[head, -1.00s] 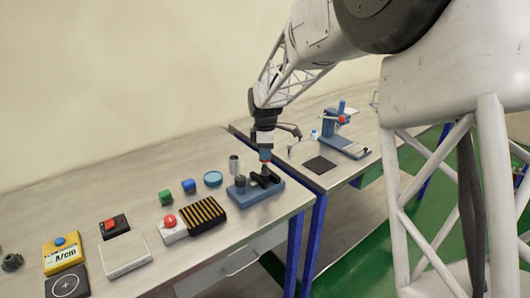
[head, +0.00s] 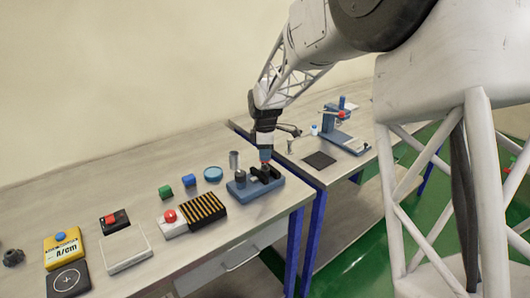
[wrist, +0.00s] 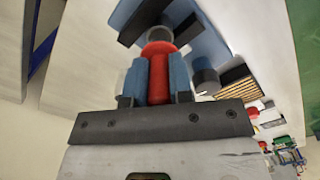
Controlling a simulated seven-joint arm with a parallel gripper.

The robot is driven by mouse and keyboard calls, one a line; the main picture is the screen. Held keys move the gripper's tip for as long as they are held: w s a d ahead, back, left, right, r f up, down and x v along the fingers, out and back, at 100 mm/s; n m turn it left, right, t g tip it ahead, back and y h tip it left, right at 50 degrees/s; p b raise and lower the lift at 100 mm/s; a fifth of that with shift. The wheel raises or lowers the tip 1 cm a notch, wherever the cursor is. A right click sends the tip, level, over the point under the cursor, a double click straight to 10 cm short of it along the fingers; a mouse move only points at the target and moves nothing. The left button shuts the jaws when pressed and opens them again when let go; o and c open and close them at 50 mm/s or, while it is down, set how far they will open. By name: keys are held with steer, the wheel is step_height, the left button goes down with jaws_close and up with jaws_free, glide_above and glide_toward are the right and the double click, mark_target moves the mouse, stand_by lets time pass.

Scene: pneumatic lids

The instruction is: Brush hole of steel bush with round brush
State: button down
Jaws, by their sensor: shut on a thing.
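My gripper (head: 265,158) is shut on a red handle (wrist: 158,72), which I take to be the round brush's. It points down over a blue fixture (head: 256,190) with black clamp parts (head: 264,175). In the wrist view, the two blue fingers flank the red handle. A grey round piece (wrist: 160,34), perhaps the steel bush, shows just beyond the handle, between dark clamp parts (wrist: 143,20). The brush's bristles are not visible, so I cannot tell how deep they sit in the hole.
A grey metal cylinder (head: 234,160) and a blue round dish (head: 213,174) stand behind the fixture. A black-and-yellow striped block (head: 205,208) and a red button box (head: 172,220) lie to its left. A blue press (head: 340,130) stands on the farther table.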

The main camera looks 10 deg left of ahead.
steer(key=shift+r, duration=0.25)
steer(key=shift+r, duration=0.8)
steer(key=shift+f, duration=0.2)
steer(key=shift+f, duration=0.8)
steer(key=shift+r, duration=0.15)
steer(key=shift+r, duration=0.8)
steer(key=shift+f, duration=0.1)
steer(key=shift+f, duration=0.9)
